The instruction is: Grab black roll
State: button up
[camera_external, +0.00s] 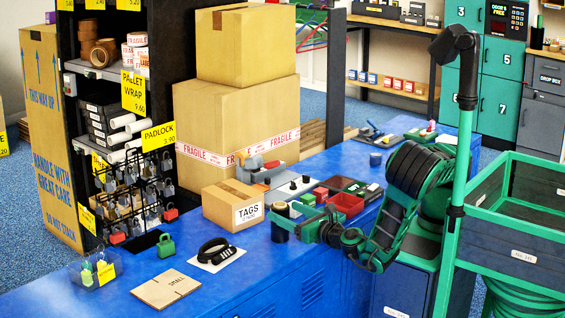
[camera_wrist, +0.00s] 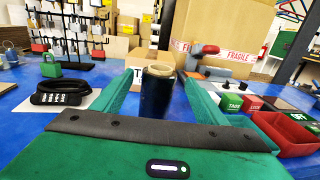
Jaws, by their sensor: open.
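The black roll (camera_external: 279,224) stands upright on the blue counter, in front of the TAGS box. In the wrist view the black roll (camera_wrist: 157,98) shows its tan core on top, between the two green fingers. My gripper (camera_external: 293,219) is open, with its fingers at the roll's sides. In the wrist view my gripper (camera_wrist: 162,80) shows a gap beside the roll on the left; the right finger looks close to it. I cannot tell whether they touch. The roll's lower part is hidden behind the gripper's dark bar in the wrist view.
The TAGS box (camera_external: 233,205) stands just behind the roll. A coiled black cable lock (camera_external: 217,252) and a green padlock (camera_external: 166,245) lie to the left. Large cartons (camera_external: 240,120) rise behind.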

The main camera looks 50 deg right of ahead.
jog(key=shift+w+d+f, duration=0.1)
jog(key=shift+w+d, duration=0.05)
jog(key=shift+w, duration=1.75)
jog(key=shift+w+d, duration=0.15)
jog(key=shift+w, duration=1.7)
jog(key=c, duration=1.3)
jog(key=shift+c, duration=0.2)
